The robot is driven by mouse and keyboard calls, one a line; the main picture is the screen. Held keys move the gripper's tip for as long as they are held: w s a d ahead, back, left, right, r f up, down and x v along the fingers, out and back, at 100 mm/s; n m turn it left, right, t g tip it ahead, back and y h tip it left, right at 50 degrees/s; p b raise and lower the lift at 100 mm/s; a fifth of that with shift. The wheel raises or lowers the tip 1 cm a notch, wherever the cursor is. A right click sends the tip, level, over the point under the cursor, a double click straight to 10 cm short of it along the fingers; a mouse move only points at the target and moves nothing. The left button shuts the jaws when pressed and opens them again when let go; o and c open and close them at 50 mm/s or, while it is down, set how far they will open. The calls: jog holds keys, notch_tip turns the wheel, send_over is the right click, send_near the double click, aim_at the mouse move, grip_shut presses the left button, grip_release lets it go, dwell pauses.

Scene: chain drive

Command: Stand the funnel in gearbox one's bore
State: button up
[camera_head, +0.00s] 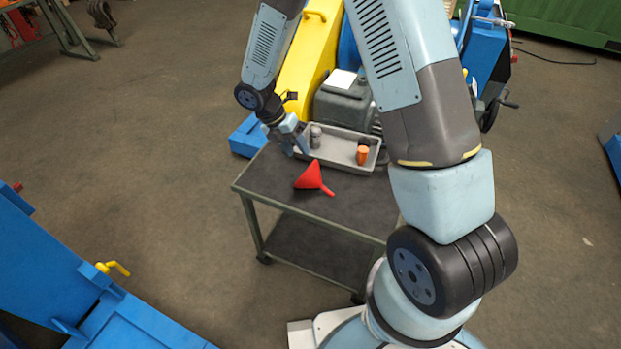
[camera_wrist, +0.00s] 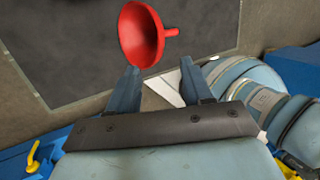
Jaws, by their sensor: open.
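A red funnel (camera_head: 313,178) lies on its side on the dark top of a small cart, its spout pointing to the lower right. It also shows in the wrist view (camera_wrist: 140,34), just beyond my fingertips. My gripper (camera_head: 300,146) is above the cart near the tray's left end, behind the funnel and apart from it. In the wrist view my gripper (camera_wrist: 160,72) has its fingers spread with nothing between them. A grey housing (camera_head: 343,103) stands behind the cart by a yellow guard. I cannot tell whether it is gearbox one, and no bore is visible.
A grey tray (camera_head: 338,152) at the back of the cart (camera_head: 268,183) holds an orange-topped container (camera_head: 363,154) and a grey cylinder (camera_head: 316,137). The yellow guard (camera_head: 308,55) rises behind. Blue machinery (camera_head: 60,275) is at lower left. The cart's front left top is clear.

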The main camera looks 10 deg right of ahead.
aim_at(312, 169)
jog(key=x, duration=0.5)
jog(key=shift+d+f, duration=0.15)
jog(key=shift+f, duration=0.1)
jog(key=shift+w+x, duration=0.15)
jog(key=shift+x, duration=1.2)
jog(key=shift+w+x, duration=0.1)
jog(key=shift+x, duration=1.25)
jog(key=shift+w+d+r, duration=0.1)
jog(key=shift+d, duration=0.05)
jog(key=shift+c, duration=0.4)
grip_shut()
